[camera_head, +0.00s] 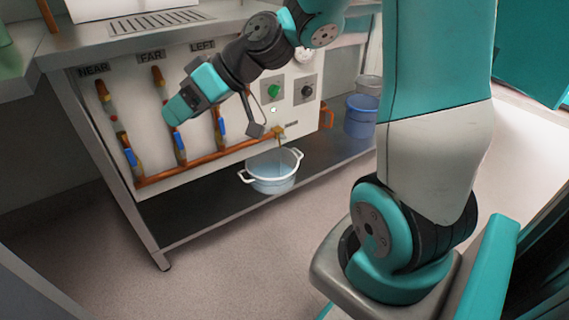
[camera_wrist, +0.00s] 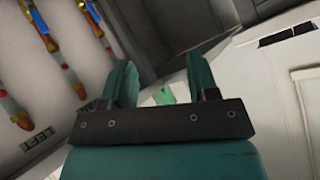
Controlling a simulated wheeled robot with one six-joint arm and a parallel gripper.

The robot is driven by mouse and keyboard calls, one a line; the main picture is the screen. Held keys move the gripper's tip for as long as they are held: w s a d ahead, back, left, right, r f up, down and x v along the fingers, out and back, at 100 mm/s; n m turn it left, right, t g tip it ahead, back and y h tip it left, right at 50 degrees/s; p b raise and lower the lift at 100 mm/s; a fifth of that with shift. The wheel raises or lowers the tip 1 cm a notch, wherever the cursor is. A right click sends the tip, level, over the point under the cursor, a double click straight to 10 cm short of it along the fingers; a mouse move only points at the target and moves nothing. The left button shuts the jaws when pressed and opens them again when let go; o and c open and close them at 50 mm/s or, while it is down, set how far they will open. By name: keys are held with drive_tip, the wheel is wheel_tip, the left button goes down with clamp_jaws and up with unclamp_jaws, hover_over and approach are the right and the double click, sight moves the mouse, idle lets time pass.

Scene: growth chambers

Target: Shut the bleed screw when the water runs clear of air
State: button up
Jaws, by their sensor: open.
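A copper pipe (camera_head: 215,157) runs along the lower front of a white panel and ends at a small brass fitting (camera_head: 278,132), where the bleed screw seems to be. A thin stream falls from there into a white two-handled basin (camera_head: 274,183) with bluish water in it. I cannot tell whether air is in the stream. My gripper (camera_head: 172,112) is in front of the panel, by the middle riser and left of the fitting. In the wrist view its two teal fingers (camera_wrist: 164,85) are apart with nothing held. The fitting is not identifiable in that view.
Three risers with blue handles (camera_head: 180,141) stand under the labels NEAR, FAR and LEFT. A green knob (camera_head: 273,91) and a dark knob (camera_head: 307,91) are on the panel. A blue bucket (camera_head: 361,116) stands right of the basin on the dark lower shelf (camera_head: 205,213). The floor in front is clear.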

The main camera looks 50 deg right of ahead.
drive_tip(key=w+d+f+m+t+b, duration=0.1)
drive_tip(key=w+d+f+t+b, duration=0.15)
drive_tip(key=d+f+b, duration=0.35)
drive_tip(key=w+d+f+m+t+b, duration=0.1)
drive_tip(key=w+d+f+t+b, duration=0.15)
drive_tip(key=d+f+b, duration=0.4)
drive_tip(key=s+d+f+m+t+h+b, duration=0.2)
drive_tip(key=d+f+m+t+h+b, duration=0.3)
drive_tip(key=d+f+b, duration=0.65)
drive_tip(key=s+d+f+m+t+h+b, duration=0.1)
drive_tip(key=s+d+f+m+h+b, duration=0.2)
drive_tip(key=d+f+h+b, duration=0.8)
drive_tip(key=y+p, duration=0.3)
drive_tip(key=p, duration=0.9)
approach(285, 138)
drive_tip(key=p+x, duration=1)
drive_tip(key=p, duration=0.3)
drive_tip(key=shift+w+f, duration=0.1)
drive_tip(key=shift+f, duration=0.1)
